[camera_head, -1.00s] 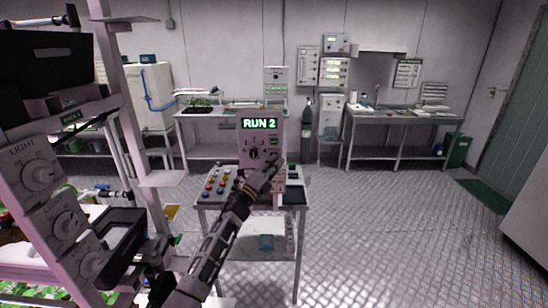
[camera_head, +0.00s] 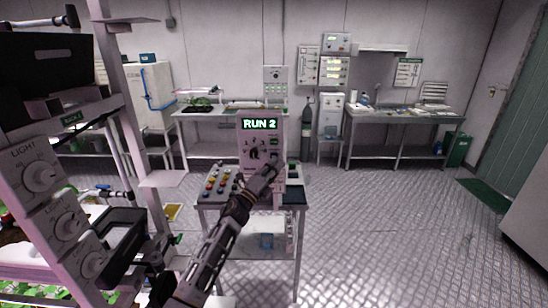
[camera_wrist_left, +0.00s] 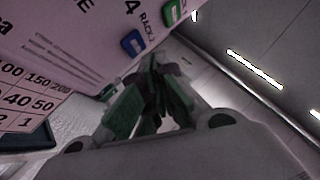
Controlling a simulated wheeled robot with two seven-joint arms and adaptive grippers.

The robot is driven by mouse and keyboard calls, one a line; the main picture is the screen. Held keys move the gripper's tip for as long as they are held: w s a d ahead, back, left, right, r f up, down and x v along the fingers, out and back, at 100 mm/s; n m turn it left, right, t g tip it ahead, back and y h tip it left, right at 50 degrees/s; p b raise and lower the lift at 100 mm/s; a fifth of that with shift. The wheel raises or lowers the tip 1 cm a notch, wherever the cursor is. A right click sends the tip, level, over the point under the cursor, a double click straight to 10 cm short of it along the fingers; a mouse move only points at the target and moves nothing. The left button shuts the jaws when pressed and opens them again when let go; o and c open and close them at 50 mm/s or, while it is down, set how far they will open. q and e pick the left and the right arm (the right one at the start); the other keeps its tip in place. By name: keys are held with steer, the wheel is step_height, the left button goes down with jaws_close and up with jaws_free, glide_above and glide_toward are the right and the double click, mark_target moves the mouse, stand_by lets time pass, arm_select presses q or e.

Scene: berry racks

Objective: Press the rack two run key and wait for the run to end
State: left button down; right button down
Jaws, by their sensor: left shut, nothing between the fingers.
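The control box (camera_head: 246,172) stands upright on a small table, its lit green display (camera_head: 259,124) reading "RUN 2". Below the display is a rotary dial (camera_head: 254,153) with numbers around it, and a green key (camera_head: 274,141) to its right. In the left wrist view, the green key (camera_wrist_left: 174,12) and a blue key (camera_wrist_left: 132,42) show on the panel by the word "RACK". My left gripper (camera_head: 274,166) is shut and empty at the box's lower right front, covering part of it. In the left wrist view its fingers (camera_wrist_left: 158,98) appear beside the blue key; contact is unclear.
A sloped panel with coloured buttons (camera_head: 218,181) lies left of the box on the same table (camera_head: 250,207). A rack post with light knobs (camera_head: 41,177) stands close on the left. Benches (camera_head: 400,118) line the back wall. The floor at right (camera_head: 390,230) is clear.

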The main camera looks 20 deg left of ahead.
arm_select(q)
steer(key=shift+s+d+p, duration=0.2)
steer(key=shift+s, duration=0.55)
steer(key=shift+s+d+p, duration=0.2)
steer(key=shift+s+d, duration=0.05)
steer(key=shift+s, duration=0.45)
steer(key=shift+s+d+p, duration=0.2)
steer(key=shift+s, duration=0.55)
